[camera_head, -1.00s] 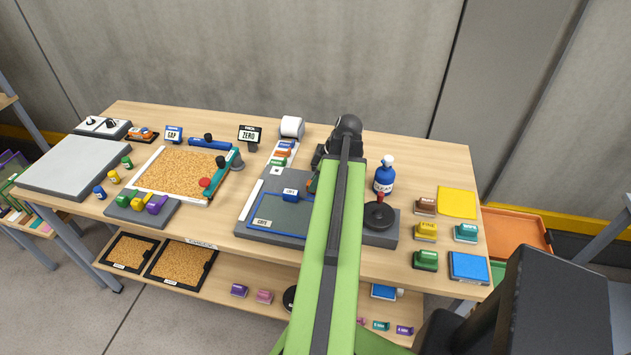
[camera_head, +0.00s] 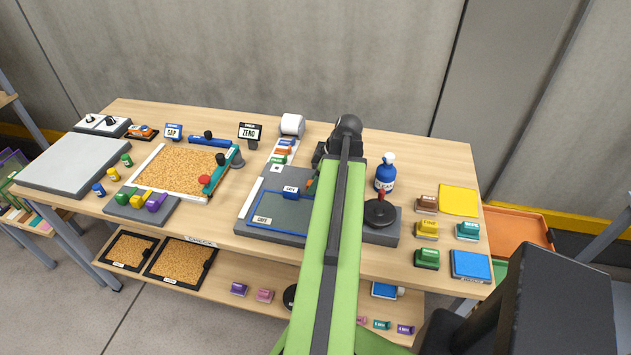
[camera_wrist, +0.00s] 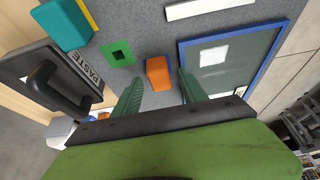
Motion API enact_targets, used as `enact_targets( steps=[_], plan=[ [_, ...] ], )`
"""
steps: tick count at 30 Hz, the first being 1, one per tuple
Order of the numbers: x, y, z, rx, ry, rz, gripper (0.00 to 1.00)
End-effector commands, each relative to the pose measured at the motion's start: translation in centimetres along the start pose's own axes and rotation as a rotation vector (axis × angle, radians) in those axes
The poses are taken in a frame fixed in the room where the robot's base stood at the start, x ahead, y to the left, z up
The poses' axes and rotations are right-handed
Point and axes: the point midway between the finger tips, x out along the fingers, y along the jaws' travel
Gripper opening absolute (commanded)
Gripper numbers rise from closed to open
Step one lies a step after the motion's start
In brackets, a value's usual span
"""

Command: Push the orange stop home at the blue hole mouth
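The orange stop (camera_wrist: 158,73) is a small block on the grey board (camera_wrist: 135,25) in the wrist view. A blue-edged frame (camera_wrist: 182,62) around a grey-green panel lies just right of it. My gripper (camera_wrist: 159,80) is open. Its two green fingers point at the board, one on each side of the orange block, with a visible gap on both sides. I cannot make out a hole mouth at the blue frame.
In the wrist view, a green square (camera_wrist: 117,53) with a dark hole, a teal block (camera_wrist: 64,24) and a black handled part marked PASTE (camera_wrist: 48,82) lie left. A white strip (camera_wrist: 205,8) lies beyond. A blue bottle (camera_head: 385,175) stands right of my arm in the head view.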

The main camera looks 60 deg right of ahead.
Motion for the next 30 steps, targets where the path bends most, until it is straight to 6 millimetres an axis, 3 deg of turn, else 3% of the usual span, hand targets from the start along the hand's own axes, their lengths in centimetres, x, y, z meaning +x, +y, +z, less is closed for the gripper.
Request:
enact_targets(
  steps=[11,30],
  plan=[
    [-0.8,0.0,-0.1,0.001,0.0,0.0,0.52],
    [-15.3,0.0,-0.3,0.002,0.0,0.0,0.52]
  ],
)
